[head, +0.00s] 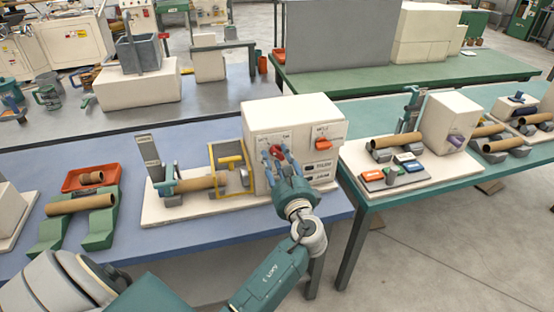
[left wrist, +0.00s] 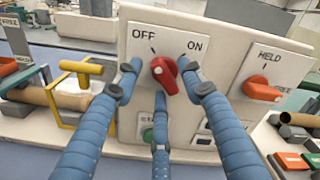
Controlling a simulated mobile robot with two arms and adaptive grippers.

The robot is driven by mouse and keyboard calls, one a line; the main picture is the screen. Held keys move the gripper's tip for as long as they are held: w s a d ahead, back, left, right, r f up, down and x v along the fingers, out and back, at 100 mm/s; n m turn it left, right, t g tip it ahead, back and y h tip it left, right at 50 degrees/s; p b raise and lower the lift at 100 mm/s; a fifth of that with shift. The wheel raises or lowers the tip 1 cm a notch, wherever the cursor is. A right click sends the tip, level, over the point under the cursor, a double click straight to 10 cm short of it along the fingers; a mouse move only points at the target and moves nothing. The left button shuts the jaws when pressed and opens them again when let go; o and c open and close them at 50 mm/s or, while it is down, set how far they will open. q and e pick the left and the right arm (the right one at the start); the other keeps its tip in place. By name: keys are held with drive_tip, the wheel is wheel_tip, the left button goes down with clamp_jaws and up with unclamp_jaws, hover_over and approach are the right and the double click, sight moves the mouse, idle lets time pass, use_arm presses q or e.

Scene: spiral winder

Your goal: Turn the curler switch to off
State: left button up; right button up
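The curler switch is a red rotary knob (left wrist: 165,76) on a cream box (head: 290,112), under a white plate (left wrist: 146,43) lettered OFF on the left and ON on the right. The knob's ridge slants, with a pale mark on its upper left side; I cannot tell its exact setting. It shows small in the head view (head: 276,149). My left gripper (left wrist: 160,82) has its blue fingers spread, one on each side of the knob and one below. They look open around it, with no clear contact. My right gripper is not in view.
An orange knob marked HELD (left wrist: 263,89) sits right of the switch, with dark buttons (head: 310,167) below it. A yellow frame (head: 231,160) and a brown tube (head: 195,184) stand close on the left. A gap separates this blue table from the teal table (head: 374,208).

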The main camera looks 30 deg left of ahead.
use_arm(q)
drive_tip(key=v, duration=1.2)
drive_tip(key=d+f+g+h, duration=0.1)
drive_tip(key=d+f+h, duration=0.15)
drive_tip(key=f, duration=0.95)
drive_tip(key=d+f+h, duration=0.2)
drive_tip(key=f+h, duration=0.2)
drive_tip(key=f, duration=0.7)
drive_tip(key=s+d+f+n+g+h, duration=0.15)
drive_tip(key=s+f, duration=0.25)
drive_tip(key=f, duration=0.5)
drive_tip(key=s+d+f+g+h, duration=0.2)
drive_tip(key=s+f, duration=0.3)
drive_tip(key=f, duration=0.3)
drive_tip(key=s+f+n+g+h, duration=0.25)
drive_tip(key=s+f+n, duration=0.25)
drive_tip(key=s+f, duration=0.85)
drive_tip(key=s+a+f+n+g, duration=0.1)
drive_tip(key=s+f+n+g, duration=0.1)
drive_tip(key=s, duration=0.8)
drive_tip(key=s+a+f+n+g+h, duration=0.1)
drive_tip(key=s+f+n, duration=0.4)
drive_tip(key=s, duration=0.6)
drive_tip(key=shift+s+f+n+g, duration=0.2)
drive_tip(key=shift+f+n+g, duration=0.2)
drive_tip(key=shift+n, duration=0.55)
drive_tip(key=shift+a, duration=0.15)
